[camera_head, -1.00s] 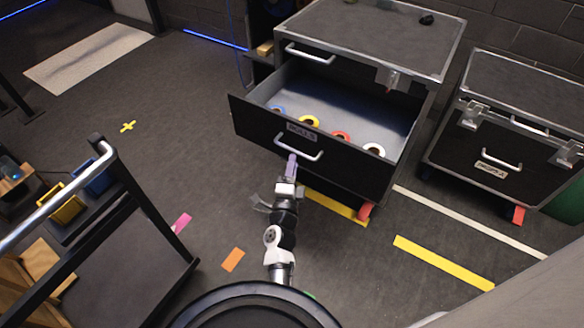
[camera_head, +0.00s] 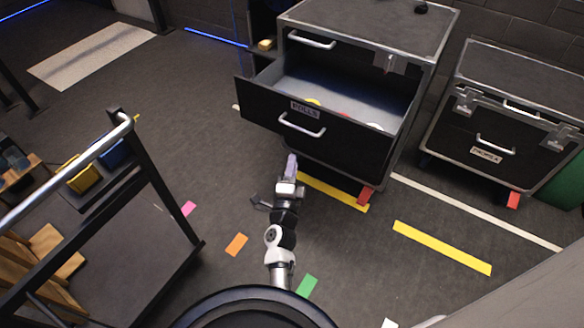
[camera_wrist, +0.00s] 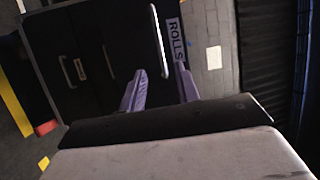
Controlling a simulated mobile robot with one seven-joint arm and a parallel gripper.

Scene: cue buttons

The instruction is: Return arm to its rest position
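My gripper (camera_head: 291,160) is in front of the open drawer of the black case, a short way below and apart from the drawer's metal handle (camera_head: 302,125). In the wrist view my gripper's two purple fingers (camera_wrist: 160,72) stand apart with nothing between them. The handle also shows beyond the fingertips in the wrist view (camera_wrist: 160,42). The drawer front (camera_head: 265,115) carries a "ROLLS" label (camera_head: 305,108). Inside the drawer, the tops of a yellow roll (camera_head: 313,102) and a white roll (camera_head: 374,126) show; the front hides the rest. My arm reaches forward, low over the floor.
A second black case (camera_head: 500,125) stands at the right. A cart with a metal rail (camera_head: 60,185) stands at the left, holding a yellow bin (camera_head: 83,178). Floor tape, including a yellow strip (camera_head: 442,247), lies around.

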